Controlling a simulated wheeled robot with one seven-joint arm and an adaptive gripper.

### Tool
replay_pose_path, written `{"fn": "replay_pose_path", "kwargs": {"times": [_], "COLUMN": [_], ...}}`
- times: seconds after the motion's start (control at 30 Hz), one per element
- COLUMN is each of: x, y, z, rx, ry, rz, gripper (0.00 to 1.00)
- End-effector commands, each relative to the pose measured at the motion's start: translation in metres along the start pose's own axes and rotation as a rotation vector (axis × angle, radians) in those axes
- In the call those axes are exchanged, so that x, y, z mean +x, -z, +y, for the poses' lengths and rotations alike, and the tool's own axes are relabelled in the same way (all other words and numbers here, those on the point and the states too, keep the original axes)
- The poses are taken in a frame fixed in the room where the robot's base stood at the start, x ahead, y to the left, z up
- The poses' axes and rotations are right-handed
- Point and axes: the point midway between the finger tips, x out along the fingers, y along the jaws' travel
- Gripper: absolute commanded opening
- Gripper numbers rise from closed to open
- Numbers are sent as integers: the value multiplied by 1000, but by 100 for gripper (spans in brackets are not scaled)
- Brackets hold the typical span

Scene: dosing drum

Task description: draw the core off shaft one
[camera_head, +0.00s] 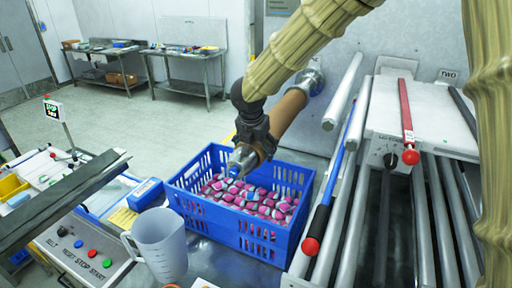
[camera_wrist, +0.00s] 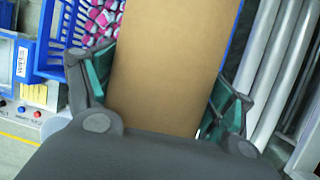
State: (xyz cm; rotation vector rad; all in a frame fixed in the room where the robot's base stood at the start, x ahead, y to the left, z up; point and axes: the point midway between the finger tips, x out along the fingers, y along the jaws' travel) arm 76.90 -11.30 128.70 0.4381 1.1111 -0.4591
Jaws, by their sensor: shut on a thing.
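The core is a brown cardboard tube (camera_head: 286,111) set around a metal shaft. The shaft's near tip (camera_head: 240,160) shows past the core's lower end, and its mount (camera_head: 313,80) is at the back wall. My gripper (camera_head: 258,133) is shut on the core near that lower end. In the wrist view the core (camera_wrist: 172,65) fills the space between the teal finger pads of my gripper (camera_wrist: 162,95). How much of the shaft lies inside the core is hidden.
A blue crate (camera_head: 207,218) of pink and grey pieces stands under the core. A clear jug (camera_head: 160,245) and a button panel (camera_head: 80,250) are at the left. Metal rollers (camera_head: 420,225), a blue bar and red-knobbed levers (camera_head: 406,110) crowd the right.

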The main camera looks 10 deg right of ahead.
Motion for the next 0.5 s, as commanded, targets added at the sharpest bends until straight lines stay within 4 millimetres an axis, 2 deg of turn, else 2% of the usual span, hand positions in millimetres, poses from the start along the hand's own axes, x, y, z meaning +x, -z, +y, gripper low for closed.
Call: {"fn": "replay_pose_path", "kwargs": {"times": [0.5], "x": [-15], "y": [31], "z": [0], "rx": [-2], "ry": [0], "rz": [-2], "gripper": [48]}}
